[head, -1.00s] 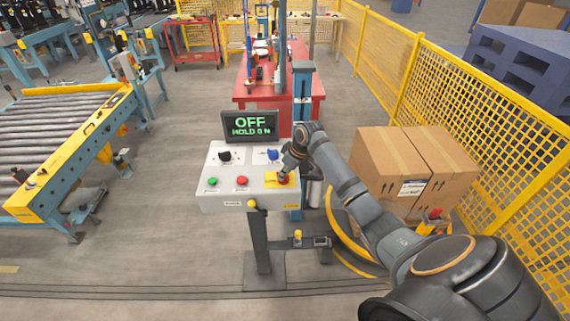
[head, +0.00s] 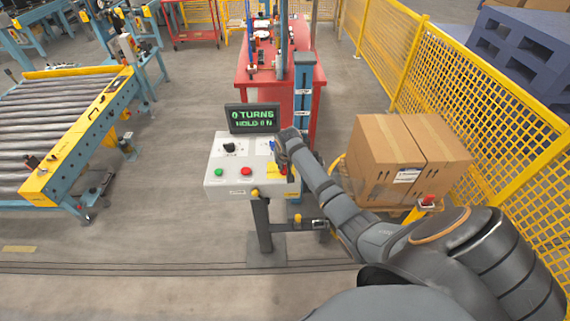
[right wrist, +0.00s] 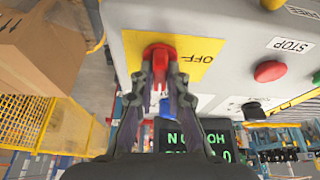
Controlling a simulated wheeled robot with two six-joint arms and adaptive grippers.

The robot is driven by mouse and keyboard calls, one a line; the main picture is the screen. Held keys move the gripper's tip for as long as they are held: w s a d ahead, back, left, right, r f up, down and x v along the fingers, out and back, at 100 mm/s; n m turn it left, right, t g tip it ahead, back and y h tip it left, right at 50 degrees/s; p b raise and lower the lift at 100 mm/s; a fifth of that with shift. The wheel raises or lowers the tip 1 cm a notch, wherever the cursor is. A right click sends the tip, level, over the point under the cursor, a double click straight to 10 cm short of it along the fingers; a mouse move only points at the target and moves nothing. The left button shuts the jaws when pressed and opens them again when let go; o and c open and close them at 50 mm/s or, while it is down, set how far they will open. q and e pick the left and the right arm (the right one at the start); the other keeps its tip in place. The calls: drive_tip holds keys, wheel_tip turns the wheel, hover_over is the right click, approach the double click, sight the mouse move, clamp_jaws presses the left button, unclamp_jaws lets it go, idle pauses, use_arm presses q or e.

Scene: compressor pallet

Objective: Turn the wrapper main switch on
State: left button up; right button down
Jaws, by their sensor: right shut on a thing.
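The wrapper control box (head: 213,180) stands on a post, with a display (head: 253,118) reading "0 TURNS" and "HOLD 0 N". The main switch is a red knob (right wrist: 159,52) on a yellow plate (right wrist: 190,60) with "OFF" lettered beside it. My right gripper (right wrist: 160,78) is shut on the red knob, one finger on each side of it. In the head view my right gripper (head: 283,158) covers most of the switch. My left gripper is in neither view.
The box also carries a green button (head: 219,172), a red button (head: 246,171) and a black knob (head: 229,147). Cartons (head: 385,150) on a pallet stand to the right, before a yellow fence (head: 480,100). A roller conveyor (head: 70,100) lies left, with clear floor between.

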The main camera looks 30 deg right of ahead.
drive_tip(key=shift+r+m, duration=0.1)
drive_tip(key=shift+m, duration=0.6)
drive_tip(key=c, duration=1.3)
unclamp_jaws()
drive_tip(key=shift+c, duration=0.2)
drive_tip(key=v, duration=1.2)
drive_tip(key=shift+a, duration=0.25)
